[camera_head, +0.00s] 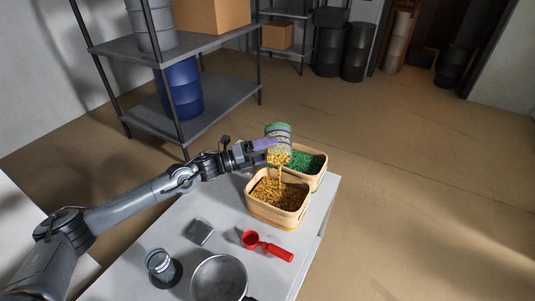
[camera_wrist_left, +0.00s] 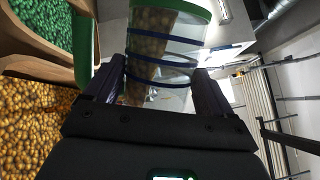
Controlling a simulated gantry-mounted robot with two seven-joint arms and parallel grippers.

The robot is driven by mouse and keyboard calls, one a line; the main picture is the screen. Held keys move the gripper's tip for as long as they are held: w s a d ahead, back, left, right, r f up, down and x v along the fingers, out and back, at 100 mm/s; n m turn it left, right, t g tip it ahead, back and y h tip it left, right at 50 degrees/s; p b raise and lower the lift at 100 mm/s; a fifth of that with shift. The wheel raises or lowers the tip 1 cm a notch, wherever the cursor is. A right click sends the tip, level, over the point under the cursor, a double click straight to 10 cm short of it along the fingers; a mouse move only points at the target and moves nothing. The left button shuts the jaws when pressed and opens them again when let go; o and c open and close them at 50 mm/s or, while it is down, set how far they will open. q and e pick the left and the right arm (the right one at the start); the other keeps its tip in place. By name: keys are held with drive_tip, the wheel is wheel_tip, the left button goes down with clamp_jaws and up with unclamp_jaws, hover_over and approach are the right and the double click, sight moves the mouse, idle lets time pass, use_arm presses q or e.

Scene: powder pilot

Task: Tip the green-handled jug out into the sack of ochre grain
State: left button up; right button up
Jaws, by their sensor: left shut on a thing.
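The jug (camera_head: 280,152) is clear with blue bands and green trim, and ochre grain shows inside it. It is tipped over the tan sack of ochre grain (camera_head: 273,218), and a stream of grain falls from it into the sack. My left gripper (camera_head: 265,146) is shut on the jug. In the left wrist view the jug (camera_wrist_left: 168,48) sits between the fingers (camera_wrist_left: 160,90), with a green strip, probably its handle (camera_wrist_left: 88,38), at its left. The sack's ochre grain (camera_wrist_left: 40,125) fills the lower left there. My right gripper is not in view.
A second tan container of green grain (camera_head: 308,160) stands right behind the sack. On the white table (camera_head: 210,215) are a red scoop (camera_head: 267,245), a metal bowl (camera_head: 220,278), a small jar (camera_head: 159,263) and a grey block (camera_head: 199,232). Shelving (camera_head: 215,115) stands behind.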

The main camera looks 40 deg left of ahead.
use_arm(q)
drive_tip(key=shift+s+d+f+m+h+b, duration=0.1)
drive_tip(key=shift+s+d+m+h+b, duration=0.15)
drive_tip(key=shift+m+b, duration=0.55)
drive_tip(key=shift+s+d+f+m+h+b, duration=0.1)
drive_tip(key=shift+s+f+m+h+b, duration=0.1)
drive_tip(key=shift+m+b, duration=0.6)
drive_tip(key=shift+s+d+f+m+h+b, duration=0.1)
drive_tip(key=shift+s+d+m+h+b, duration=0.3)
drive_tip(key=shift+b, duration=0.6)
drive_tip(key=shift+w+a+m+b, duration=0.15)
drive_tip(key=shift+m+b, duration=0.15)
drive_tip(key=shift+r, duration=0.1)
idle(0.8)
